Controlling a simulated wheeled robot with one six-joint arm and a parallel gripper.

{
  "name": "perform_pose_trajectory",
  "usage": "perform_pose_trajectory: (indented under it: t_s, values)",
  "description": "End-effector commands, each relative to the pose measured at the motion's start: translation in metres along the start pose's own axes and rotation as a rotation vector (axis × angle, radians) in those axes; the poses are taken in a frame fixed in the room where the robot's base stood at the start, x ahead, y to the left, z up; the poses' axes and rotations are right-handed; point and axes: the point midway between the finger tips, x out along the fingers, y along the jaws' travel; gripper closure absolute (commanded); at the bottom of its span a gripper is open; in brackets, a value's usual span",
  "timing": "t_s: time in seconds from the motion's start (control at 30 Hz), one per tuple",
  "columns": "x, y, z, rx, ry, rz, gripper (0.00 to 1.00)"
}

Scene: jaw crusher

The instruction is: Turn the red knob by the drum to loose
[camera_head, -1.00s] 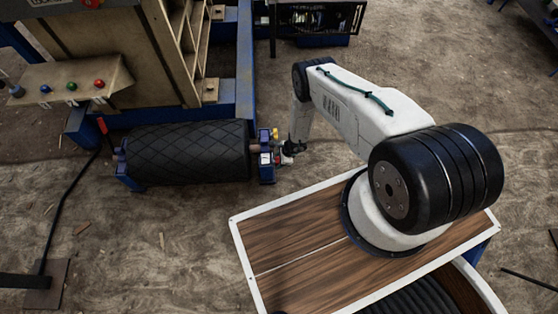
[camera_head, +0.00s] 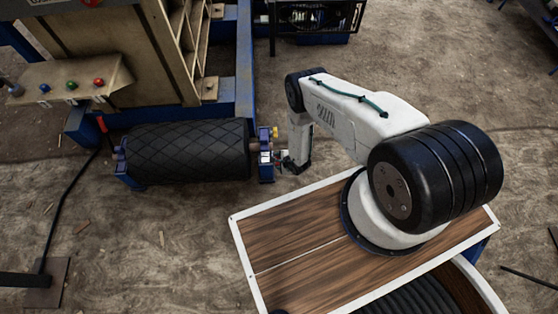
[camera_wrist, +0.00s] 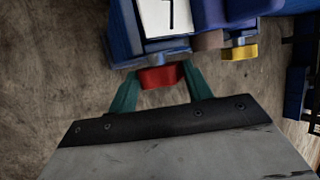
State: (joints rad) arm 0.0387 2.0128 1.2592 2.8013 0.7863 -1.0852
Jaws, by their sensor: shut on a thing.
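The black drum (camera_head: 187,152) with a diamond pattern lies across the left half of the head view, in blue end brackets. At its right end is a blue bracket (camera_head: 266,167) with white labels. In the wrist view the red knob (camera_wrist: 161,77) sits at the lower edge of this blue part (camera_wrist: 205,14), under a white plate with a black mark. My gripper (camera_wrist: 161,86) has its green fingers on both sides of the knob, shut on it. In the head view my gripper (camera_head: 282,160) is small beside the bracket, and the knob is hard to make out.
A yellow part (camera_wrist: 240,51) sits right of the knob in the wrist view. In the head view a red lever (camera_head: 103,125) stands at the drum's left end, below a button panel (camera_head: 70,84). A blue frame (camera_head: 244,65) rises behind the drum. Dirt floor is open to the right.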

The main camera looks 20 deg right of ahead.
Motion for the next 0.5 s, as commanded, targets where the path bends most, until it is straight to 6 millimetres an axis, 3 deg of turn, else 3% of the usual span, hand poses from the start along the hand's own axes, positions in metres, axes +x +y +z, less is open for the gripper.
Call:
perform_pose_trajectory:
  t_s: [0.5]
  values:
    - [0.0003,0.0019,0.0003,-0.037,-0.005,-0.086,0.73]
